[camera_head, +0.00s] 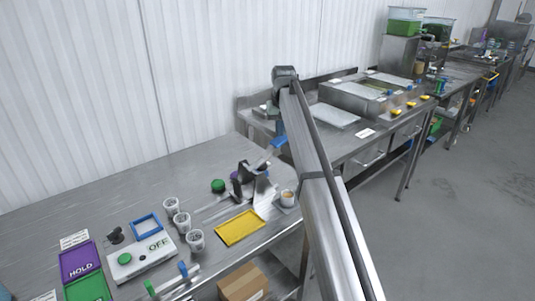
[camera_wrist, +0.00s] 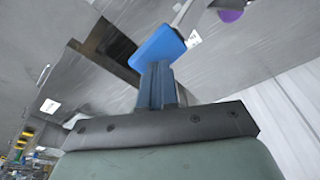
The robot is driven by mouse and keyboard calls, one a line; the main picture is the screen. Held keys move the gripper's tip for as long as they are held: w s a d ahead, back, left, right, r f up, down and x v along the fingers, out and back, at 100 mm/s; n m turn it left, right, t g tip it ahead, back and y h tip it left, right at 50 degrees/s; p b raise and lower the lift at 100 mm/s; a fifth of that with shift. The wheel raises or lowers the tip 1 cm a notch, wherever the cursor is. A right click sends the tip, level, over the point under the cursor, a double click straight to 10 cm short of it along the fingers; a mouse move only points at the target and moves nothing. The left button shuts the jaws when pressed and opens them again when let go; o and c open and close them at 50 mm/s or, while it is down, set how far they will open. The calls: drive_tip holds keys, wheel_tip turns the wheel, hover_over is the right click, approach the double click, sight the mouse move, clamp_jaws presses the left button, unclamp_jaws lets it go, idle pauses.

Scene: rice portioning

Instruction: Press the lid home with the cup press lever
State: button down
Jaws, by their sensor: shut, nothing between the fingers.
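The cup press (camera_head: 243,183) stands near the table's right end, with dark uprights and steel parts. Its lever ends in a blue handle (camera_head: 279,143), raised to the upper right. In the wrist view the blue handle (camera_wrist: 158,46) lies just past my fingertips. My gripper (camera_head: 280,129) is shut and empty, close to the handle; it also shows in the wrist view (camera_wrist: 157,78). I cannot tell whether the fingers touch the handle. A small cup (camera_head: 288,198) with a tan top stands at the press's right; whether a lid is on it is unclear.
A yellow tray (camera_head: 240,228), several white cups (camera_head: 182,221), a green ball (camera_head: 218,186) and a control box (camera_head: 141,257) marked OFF share the table. A second steel bench (camera_head: 350,135) stands behind my arm. A purple ball (camera_wrist: 231,14) shows in the wrist view.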

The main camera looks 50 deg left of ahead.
sight(280, 139)
drive_tip(key=shift+d+x, duration=0.25)
drive_tip(key=shift+x, duration=1.1)
drive_tip(key=shift+d+x, duration=0.2)
drive_tip(key=shift+x, duration=1.1)
idle(1.2)
drive_tip(key=shift+s, duration=0.15)
drive_tip(key=shift+a+v, duration=0.2)
drive_tip(key=shift+v, duration=1.05)
drive_tip(key=shift+a+v, duration=0.25)
drive_tip(key=shift+v, duration=1)
drive_tip(key=shift+r, duration=0.2)
